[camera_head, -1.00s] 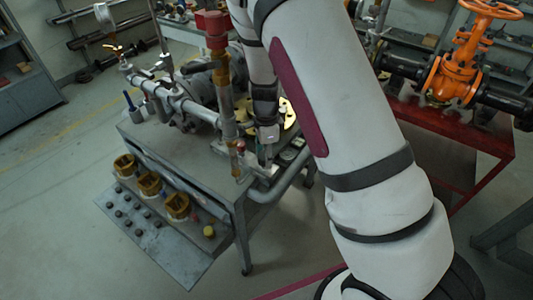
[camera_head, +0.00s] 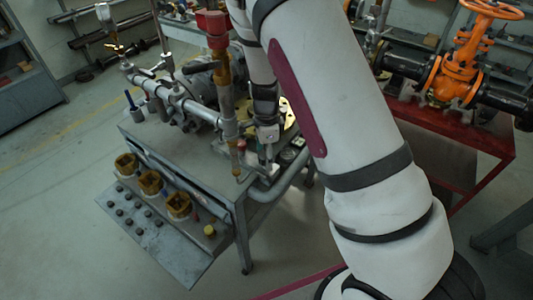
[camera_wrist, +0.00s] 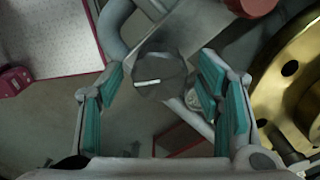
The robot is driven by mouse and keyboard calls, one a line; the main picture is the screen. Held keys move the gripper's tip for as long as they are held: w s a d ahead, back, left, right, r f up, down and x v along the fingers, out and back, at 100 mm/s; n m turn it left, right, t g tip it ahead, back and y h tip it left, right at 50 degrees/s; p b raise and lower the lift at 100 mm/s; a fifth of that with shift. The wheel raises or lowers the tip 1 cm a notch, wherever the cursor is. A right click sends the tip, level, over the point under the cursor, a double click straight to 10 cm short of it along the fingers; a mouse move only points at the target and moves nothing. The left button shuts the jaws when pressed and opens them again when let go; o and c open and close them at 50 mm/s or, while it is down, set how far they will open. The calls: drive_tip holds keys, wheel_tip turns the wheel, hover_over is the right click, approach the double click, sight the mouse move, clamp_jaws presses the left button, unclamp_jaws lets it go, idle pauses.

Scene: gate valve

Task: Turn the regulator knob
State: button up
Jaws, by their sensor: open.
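The regulator knob (camera_wrist: 160,76) looks like a dark grey, many-sided knob with a white line across its face. It shows in the upper middle of the wrist view, between the tips of my gripper (camera_wrist: 161,72). My gripper is open, its teal-padded fingers spread to the left and right of the knob with gaps on both sides. I cannot tell how far below the fingertips the knob lies. In the head view my gripper (camera_head: 268,138) hangs over the right end of the workbench; the knob cannot be made out there.
A grey workbench (camera_head: 215,190) carries pipes and a red-topped vertical fitting (camera_head: 213,22) close to my arm's left. A brass flange (camera_wrist: 296,75) lies right of my gripper in the wrist view. An orange gate valve (camera_head: 457,70) stands on a red stand at the right.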

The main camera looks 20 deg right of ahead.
wheel_tip(320, 180, up, 12)
idle(0.6)
idle(0.4)
